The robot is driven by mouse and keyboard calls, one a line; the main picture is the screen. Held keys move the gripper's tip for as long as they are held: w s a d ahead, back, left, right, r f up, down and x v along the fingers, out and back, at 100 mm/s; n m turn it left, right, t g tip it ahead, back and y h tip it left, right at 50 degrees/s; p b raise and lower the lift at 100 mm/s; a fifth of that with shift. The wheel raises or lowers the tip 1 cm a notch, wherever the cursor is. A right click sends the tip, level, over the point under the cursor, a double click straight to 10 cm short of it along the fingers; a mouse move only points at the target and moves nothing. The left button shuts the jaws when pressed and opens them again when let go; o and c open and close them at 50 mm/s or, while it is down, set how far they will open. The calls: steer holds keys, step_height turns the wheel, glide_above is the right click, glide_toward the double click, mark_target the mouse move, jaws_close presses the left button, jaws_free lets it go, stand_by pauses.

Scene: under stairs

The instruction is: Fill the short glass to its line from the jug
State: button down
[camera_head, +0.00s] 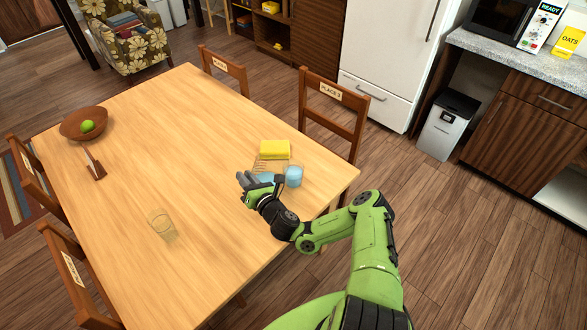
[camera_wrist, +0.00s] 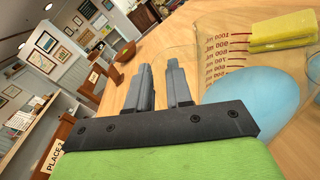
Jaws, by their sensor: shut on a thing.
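My gripper (camera_head: 246,177) is over the near right part of the table, shut on the clear jug (camera_head: 259,164). My arm partly hides the jug in the head view. In the wrist view the jug (camera_wrist: 208,40) lies right of my fingers (camera_wrist: 161,66), with red millilitre marks and a pale blue liquid (camera_wrist: 250,100). The exact grip point is unclear. Close right of the jug stands a small glass (camera_head: 293,176) holding blue liquid. A taller-looking, empty clear glass (camera_head: 161,224) stands apart to the left. I cannot make out a fill line on either glass.
A yellow sponge (camera_head: 275,149) lies just behind the jug. A brown bowl (camera_head: 84,123) with a green fruit (camera_head: 87,126) and a small brown object (camera_head: 95,165) are at the far left. Chairs surround the table (camera_head: 190,130). Its middle is clear.

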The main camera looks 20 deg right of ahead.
steer(key=shift+s+a+f+n, duration=0.25)
steer(key=shift+a+f+n, duration=0.75)
steer(key=shift+a, duration=0.2)
steer(key=r+n+p, duration=0.1)
steer(key=a+n+p, duration=0.1)
steer(key=n, duration=0.1)
steer(key=shift+s+a+r+t, duration=0.3)
steer(key=shift+r, duration=0.05)
steer(key=shift+d, duration=0.1)
